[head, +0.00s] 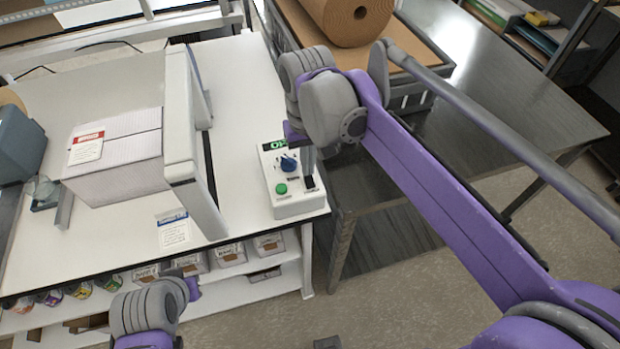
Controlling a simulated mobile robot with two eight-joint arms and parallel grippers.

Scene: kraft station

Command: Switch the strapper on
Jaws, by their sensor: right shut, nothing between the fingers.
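The strapper's control box (294,200) sits on the right edge of the white table, with a blue rotary knob (289,163), a green button (281,188) and a small dark display. The strapper's pale arch (180,125) stands left of the box. My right gripper (309,184) points down over the box's right side, shut and empty, beside the knob; I cannot tell whether it touches the box. My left gripper (194,288) is low in the view, away from the box; its fingers are unclear.
A pale carton (125,160) with a red-topped label is beside the arch on the white table (245,90). A blue-topped label (173,231) lies near the front edge. Small boxes (229,254) fill the shelf below. A brown roll (347,15) lies behind my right arm; a dark metal table (500,80) stands right.

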